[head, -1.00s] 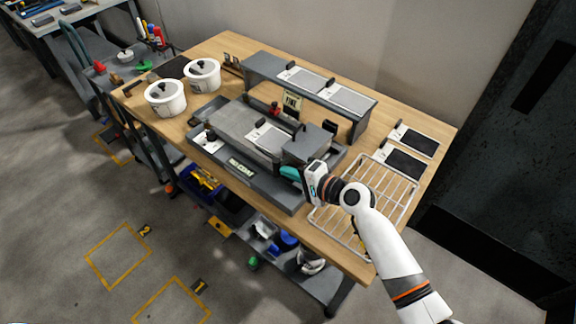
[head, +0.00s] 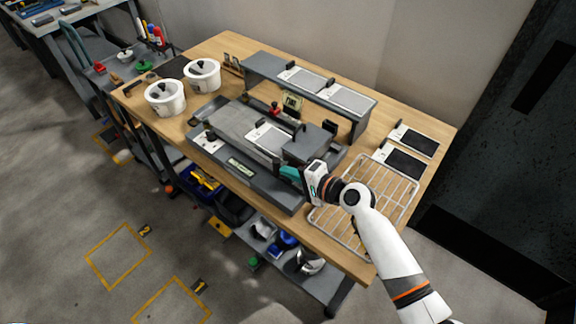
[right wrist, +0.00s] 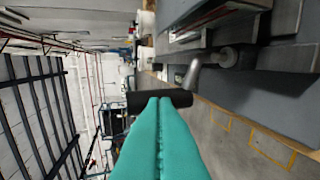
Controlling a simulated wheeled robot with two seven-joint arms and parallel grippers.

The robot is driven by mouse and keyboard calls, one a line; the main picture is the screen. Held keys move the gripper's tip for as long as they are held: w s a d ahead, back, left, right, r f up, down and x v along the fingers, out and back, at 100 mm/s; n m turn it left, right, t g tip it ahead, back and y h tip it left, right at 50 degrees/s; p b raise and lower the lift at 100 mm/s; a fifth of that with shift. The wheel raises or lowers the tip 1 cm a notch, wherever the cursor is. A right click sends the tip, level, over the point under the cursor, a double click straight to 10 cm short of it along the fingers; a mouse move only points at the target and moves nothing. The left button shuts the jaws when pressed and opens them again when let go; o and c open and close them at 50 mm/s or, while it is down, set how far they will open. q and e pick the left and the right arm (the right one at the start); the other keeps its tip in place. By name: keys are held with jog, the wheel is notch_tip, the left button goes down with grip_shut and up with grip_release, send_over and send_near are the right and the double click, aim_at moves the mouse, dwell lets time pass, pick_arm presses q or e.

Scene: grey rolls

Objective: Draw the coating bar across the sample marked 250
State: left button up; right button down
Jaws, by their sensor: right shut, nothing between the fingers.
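A grey coating machine (head: 232,165) stands on the wooden table, with a light sample panel (head: 268,138) on its bed. A dark grey block (head: 311,142) sits at the right end of the bed. I cannot tell the coating bar apart, nor read the marking 250 on any panel. My right gripper (head: 290,174) is at the machine's front right, its teal fingers shut and empty. In the right wrist view, the fingertips (right wrist: 160,104) are close to a dark crossbar (right wrist: 140,102) on a silver stem; contact is unclear. My left gripper is out of view.
A raised grey shelf (head: 263,66) with light panels stands behind the machine. Two dark panels (head: 416,140) and a wire rack (head: 399,194) lie to the right. Two white pots (head: 165,98) stand at the left.

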jog(key=shift+w+a, duration=0.4)
jog(key=shift+a, duration=0.1)
dwell(0.3)
jog(key=w+a+b, duration=0.2)
jog(key=w+a, duration=0.2)
jog(key=a, duration=0.2)
jog(key=shift+w+a+b, duration=0.15)
jog(key=shift+w+b, duration=0.15)
dwell(1.7)
jog(key=shift+w+a+b, duration=0.4)
jog(key=shift+w+a, duration=0.05)
jog(key=shift+a, duration=0.2)
jog(key=shift+w+a+b, duration=0.35)
jog(key=shift+w+a, duration=0.05)
jog(key=shift+a, duration=0.2)
jog(key=shift+w+a+b, duration=0.65)
jog(key=shift+a+b, duration=0.1)
jog(key=shift+a, duration=0.15)
jog(key=shift+w+a+b, duration=0.65)
jog(key=shift+a+b, duration=0.05)
jog(key=shift+a, duration=0.15)
jog(key=s+d+p, duration=0.2)
jog(key=d+p, duration=0.1)
jog(key=shift+s+d, duration=0.15)
